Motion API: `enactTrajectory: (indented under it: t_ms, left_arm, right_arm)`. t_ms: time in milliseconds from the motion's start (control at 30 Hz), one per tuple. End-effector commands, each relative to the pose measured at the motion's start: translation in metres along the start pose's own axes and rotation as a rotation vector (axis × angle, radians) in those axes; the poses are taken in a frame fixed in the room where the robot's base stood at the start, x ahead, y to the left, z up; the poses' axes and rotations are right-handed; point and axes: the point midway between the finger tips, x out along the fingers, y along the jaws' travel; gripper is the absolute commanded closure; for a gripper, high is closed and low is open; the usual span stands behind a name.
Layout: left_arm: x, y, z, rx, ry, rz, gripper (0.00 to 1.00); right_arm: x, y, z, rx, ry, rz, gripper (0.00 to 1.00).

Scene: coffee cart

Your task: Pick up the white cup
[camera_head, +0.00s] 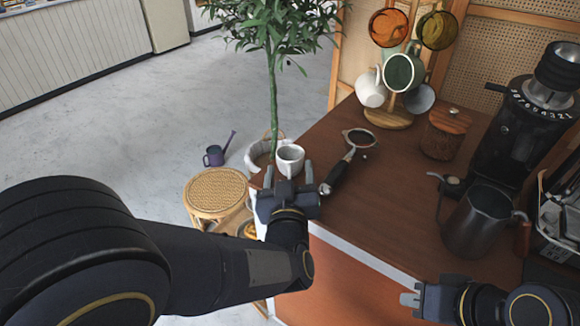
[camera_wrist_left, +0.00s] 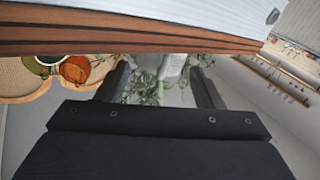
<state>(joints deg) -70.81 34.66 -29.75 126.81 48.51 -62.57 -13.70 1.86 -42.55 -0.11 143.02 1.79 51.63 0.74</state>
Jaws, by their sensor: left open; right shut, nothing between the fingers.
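A white cup (camera_head: 290,160) stands at the far left corner of the brown counter in the head view. My left gripper (camera_head: 288,176) is just on the near side of it, open, with a fingertip showing to each side of the cup's lower part. The cup's base is hidden by the gripper. In the left wrist view the open fingers (camera_wrist_left: 160,85) frame a pale shape and leaves; I cannot tell whether that shape is the cup. Another white cup (camera_head: 371,88) hangs on the mug rack. My right gripper (camera_head: 409,294) is shut and empty at the counter's front edge.
A portafilter (camera_head: 344,165) lies right of the left gripper. The mug rack (camera_head: 390,118), a wooden-lidded jar (camera_head: 441,137), a metal pitcher (camera_head: 478,222) and a grinder (camera_head: 512,125) stand further right. A plant (camera_head: 274,100) and wicker stool (camera_head: 214,190) are beyond the counter's left edge. The counter's middle is clear.

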Motion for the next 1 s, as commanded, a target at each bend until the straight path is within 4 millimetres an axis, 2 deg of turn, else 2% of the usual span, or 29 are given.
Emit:
enactTrajectory:
  t_ms: [100, 233, 533, 800, 1000]
  left_arm:
    - [0.020, -0.002, 0.000, 0.001, 0.000, -0.003, 0.39]
    - [0.036, -0.002, 0.000, 0.000, -0.001, -0.001, 0.39]
    - [0.041, -0.001, 0.000, -0.001, -0.002, 0.001, 0.39]
    - [0.041, -0.001, 0.000, -0.001, -0.002, 0.001, 0.74]
    - [0.041, -0.001, -0.001, -0.001, -0.001, 0.001, 0.74]
  right_arm:
    - [0.000, 0.000, 0.000, 0.000, 0.000, 0.000, 1.00]
    - [0.000, 0.000, 0.000, 0.000, 0.000, 0.000, 1.00]
    - [0.000, 0.000, 0.000, 0.000, 0.000, 0.000, 1.00]
    - [0.000, 0.000, 0.000, 0.000, 0.000, 0.000, 1.00]
    - [0.000, 0.000, 0.000, 0.000, 0.000, 0.000, 1.00]
